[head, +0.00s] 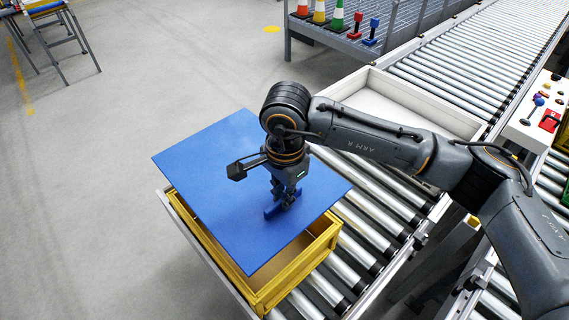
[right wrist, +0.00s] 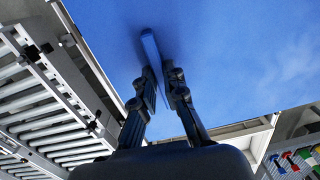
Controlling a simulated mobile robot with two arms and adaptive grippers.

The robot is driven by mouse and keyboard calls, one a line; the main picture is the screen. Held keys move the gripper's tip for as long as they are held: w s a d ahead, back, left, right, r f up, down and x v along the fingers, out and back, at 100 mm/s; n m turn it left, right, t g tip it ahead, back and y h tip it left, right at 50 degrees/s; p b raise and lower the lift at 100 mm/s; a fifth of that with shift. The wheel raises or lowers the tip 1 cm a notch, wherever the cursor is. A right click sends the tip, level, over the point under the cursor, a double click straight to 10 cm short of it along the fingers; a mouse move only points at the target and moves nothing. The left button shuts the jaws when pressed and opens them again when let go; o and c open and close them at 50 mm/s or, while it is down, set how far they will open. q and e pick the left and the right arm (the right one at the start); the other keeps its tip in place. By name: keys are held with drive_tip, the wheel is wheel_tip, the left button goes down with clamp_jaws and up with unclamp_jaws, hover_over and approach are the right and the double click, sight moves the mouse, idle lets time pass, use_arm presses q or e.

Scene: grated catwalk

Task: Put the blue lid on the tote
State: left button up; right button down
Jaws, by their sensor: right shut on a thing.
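The flat blue lid (head: 210,160) is over the yellow tote (head: 292,278) in the head view, shifted toward the upper left and turned relative to it. Part of the tote's open inside shows along its near right side. My right gripper (head: 281,203) points down and is shut on the lid's raised blue handle (head: 272,212). The right wrist view shows the handle (right wrist: 150,48) between the fingers and the lid filling the upper part. Whether the lid touches the tote's rim cannot be told. My left gripper is out of view.
The tote stands on a roller conveyor (head: 372,200). A white open tray (head: 415,108) is behind it on the rollers. A rack with cones (head: 337,15) stands at the back. A white panel with small items (head: 528,128) is at right.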

sight(283, 212)
drive_tip(key=shift+s+f+b, duration=0.15)
drive_tip(key=shift+s, duration=0.4)
drive_tip(key=shift+s+f+b, duration=0.15)
drive_tip(key=shift+s, duration=0.35)
drive_tip(key=f, duration=0.1)
drive_tip(key=f+b, duration=0.1)
drive_tip(key=f, duration=0.1)
drive_tip(key=shift+w, duration=0.4)
drive_tip(key=shift+f, duration=0.2)
drive_tip(key=shift+s+f, duration=0.1)
drive_tip(key=shift+f, duration=0.5)
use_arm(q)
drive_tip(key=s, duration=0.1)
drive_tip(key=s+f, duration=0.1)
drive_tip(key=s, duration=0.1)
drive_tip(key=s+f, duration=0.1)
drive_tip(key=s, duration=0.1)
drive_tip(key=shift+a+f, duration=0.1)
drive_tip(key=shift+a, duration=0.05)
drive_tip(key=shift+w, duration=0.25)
